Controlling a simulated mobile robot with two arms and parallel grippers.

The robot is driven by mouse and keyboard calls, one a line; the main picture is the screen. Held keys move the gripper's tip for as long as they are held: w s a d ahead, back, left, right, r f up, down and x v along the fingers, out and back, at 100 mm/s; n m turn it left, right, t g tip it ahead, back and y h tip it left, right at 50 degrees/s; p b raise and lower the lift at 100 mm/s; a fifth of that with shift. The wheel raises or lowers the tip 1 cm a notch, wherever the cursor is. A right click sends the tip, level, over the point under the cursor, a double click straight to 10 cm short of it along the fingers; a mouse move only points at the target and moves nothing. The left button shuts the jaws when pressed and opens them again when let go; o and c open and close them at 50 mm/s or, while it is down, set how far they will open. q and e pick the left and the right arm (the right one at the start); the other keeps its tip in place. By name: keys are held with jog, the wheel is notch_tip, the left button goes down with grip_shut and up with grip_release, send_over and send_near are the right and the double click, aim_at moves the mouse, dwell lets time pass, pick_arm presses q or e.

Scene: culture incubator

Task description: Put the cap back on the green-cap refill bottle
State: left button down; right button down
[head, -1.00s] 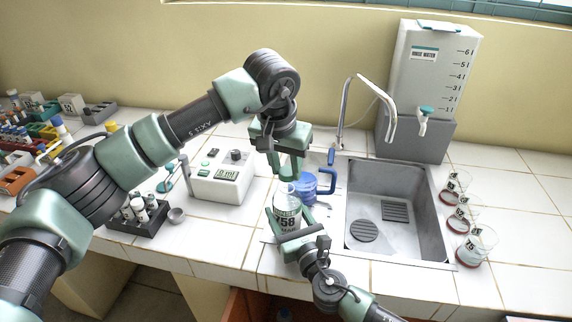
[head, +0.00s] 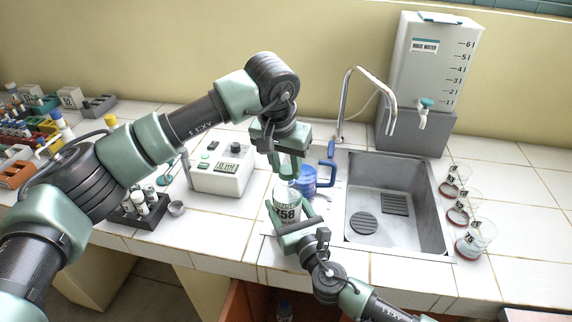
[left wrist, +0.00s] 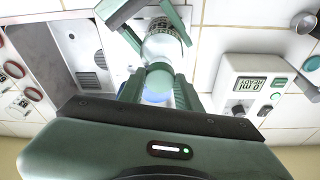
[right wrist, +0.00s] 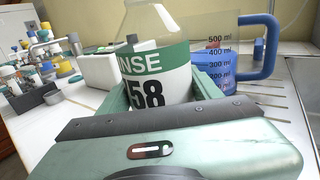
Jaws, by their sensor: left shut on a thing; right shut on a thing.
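The refill bottle (head: 287,208) is clear with a white and green label reading 58. It stands upright at the counter's front, left of the sink. My right gripper (head: 291,224) is shut on its body; the right wrist view shows the label (right wrist: 155,85) between the fingers, with the bottle's top out of frame. My left gripper (head: 287,174) points down over the bottle's mouth. In the left wrist view its fingers are shut on the green cap (left wrist: 160,76), in line with the bottle (left wrist: 165,42). Whether the cap is seated on the neck I cannot tell.
A blue-handled measuring jug (head: 325,175) stands close behind the bottle. The sink (head: 398,205) is to the right, with several beakers (head: 466,215) beyond it. A white meter box (head: 220,172) and a dark tube rack (head: 140,210) are to the left.

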pick_arm(q)
jog(key=shift+f, duration=0.55)
jog(key=m, duration=0.3)
jog(key=shift+w+a+h, duration=0.1)
jog(key=shift+a+h, duration=0.05)
jog(key=shift+h, duration=0.25)
jog(key=c, duration=1)
grip_release()
